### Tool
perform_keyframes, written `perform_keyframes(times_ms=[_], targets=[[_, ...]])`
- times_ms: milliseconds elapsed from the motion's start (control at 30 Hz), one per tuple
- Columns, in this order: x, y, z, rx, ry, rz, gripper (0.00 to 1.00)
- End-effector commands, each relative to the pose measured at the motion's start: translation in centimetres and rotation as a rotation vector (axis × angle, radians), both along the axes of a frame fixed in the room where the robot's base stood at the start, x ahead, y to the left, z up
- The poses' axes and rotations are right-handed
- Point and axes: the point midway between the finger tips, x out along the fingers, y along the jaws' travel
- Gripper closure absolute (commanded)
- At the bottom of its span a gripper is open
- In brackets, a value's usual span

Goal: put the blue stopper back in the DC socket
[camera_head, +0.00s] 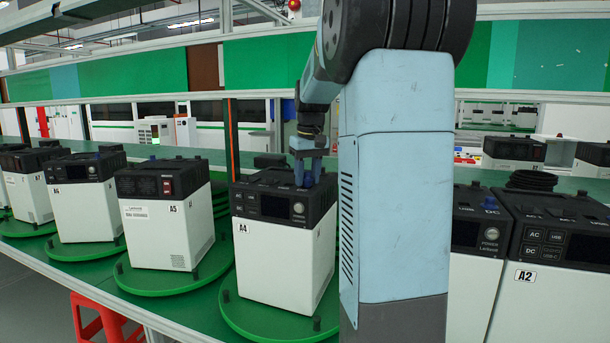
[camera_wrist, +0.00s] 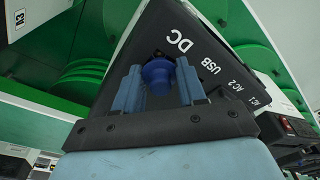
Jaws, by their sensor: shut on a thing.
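The power unit A4 (camera_head: 270,245), white with a black top, stands on a green turntable (camera_head: 240,318). My gripper (camera_head: 308,171) is over the right part of its top. In the wrist view my gripper (camera_wrist: 160,88) is shut on the blue stopper (camera_wrist: 158,76), which sits between the two light blue fingers. The stopper is right by the DC label (camera_wrist: 180,42) on the black panel. The DC socket is mostly hidden behind the stopper, so I cannot tell whether the stopper is in it or just above it.
Unit A5 (camera_head: 165,232) stands to the left on its own turntable, with more units beyond. Right of my arm are a unit with a blue stopper (camera_head: 489,203) on top and unit A2 (camera_head: 555,270). A red stool (camera_head: 100,322) is below the bench edge.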

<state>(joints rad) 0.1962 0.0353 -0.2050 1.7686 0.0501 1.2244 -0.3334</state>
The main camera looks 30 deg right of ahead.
Motion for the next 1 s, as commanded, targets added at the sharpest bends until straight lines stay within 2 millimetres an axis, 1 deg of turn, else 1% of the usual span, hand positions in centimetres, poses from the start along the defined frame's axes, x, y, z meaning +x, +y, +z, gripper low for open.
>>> perform_keyframes(times_ms=[267, 767, 800, 1000], targets=[[-0.01, 0.04, -0.48, 0.0, 0.001, 0.0, 0.88], [0.01, 0.07, -0.23, 0.0, 0.0, 0.001, 0.88], [0.02, 0.08, -0.24, 0.0, 0.0, 0.001, 0.57], [0.02, 0.09, -0.24, 0.0, 0.0, 0.001, 0.38]])
